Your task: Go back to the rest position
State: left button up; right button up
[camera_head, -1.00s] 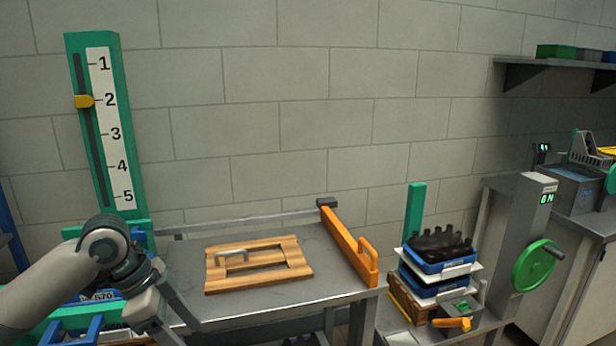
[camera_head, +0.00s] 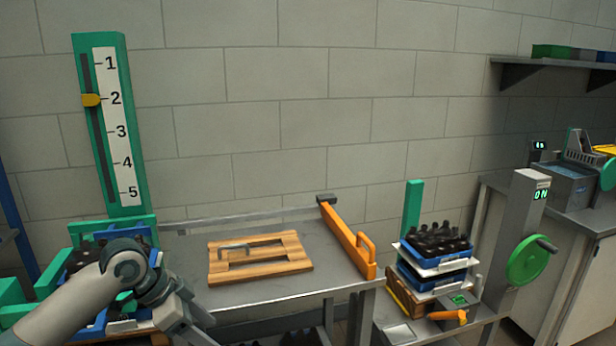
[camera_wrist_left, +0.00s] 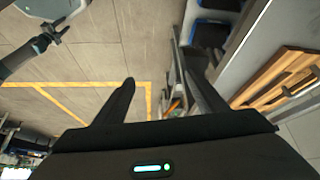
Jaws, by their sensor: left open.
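My left gripper (camera_wrist_left: 165,95) is open and empty in the left wrist view, its two dark fingers spread apart above the floor. In the head view my left arm (camera_head: 80,300) comes in at the lower left, in front of the blue crate on the left stand, and its wrist hides part of that crate. The fingertips are cut off or too unclear to make out there. My right gripper is not in the head view.
A wooden frame with a handle (camera_head: 290,262) lies on the grey table (camera_head: 345,270). An orange arm (camera_head: 345,240) edges the table's right side. Stacked blue crates with dark bottles (camera_head: 425,280) stand right. A green handwheel (camera_head: 528,260) is farther right. A green numbered post (camera_head: 88,130) stands left.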

pick_arm(q)
jog(key=w+a+f+n+t, duration=0.1)
jog(key=w+f+n, duration=0.25)
jog(key=f, duration=0.75)
jog(key=w+a+f+n+t, duration=0.1)
jog(key=w+f+n+t, duration=0.2)
jog(key=f, duration=0.8)
jog(key=s+a+f+n+y, duration=0.15)
jog(key=s+f, duration=0.25)
jog(key=f, duration=0.7)
jog(key=s+a+f+n+y, duration=0.1)
jog(key=s+a+f, duration=0.15)
jog(key=f, duration=0.75)
jog(key=s+f+n+g+y, duration=0.1)
jog(key=s+f+g+y, duration=0.1)
jog(key=s+f, duration=1.85)
jog(key=s+d+f+g, duration=0.1)
jog(key=s+f, duration=0.2)
jog(key=s, duration=1.1)
jog(key=s+d+f, duration=0.2)
jog(key=s+f, duration=0.1)
jog(key=s, duration=1.1)
jog(key=shift+s+f+g, duration=0.2)
jog(key=shift+f+g, duration=0.05)
jog(key=shift+g, duration=0.15)
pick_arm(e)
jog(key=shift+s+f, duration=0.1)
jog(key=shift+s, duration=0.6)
pick_arm(q)
jog(key=shift+y, duration=0.25)
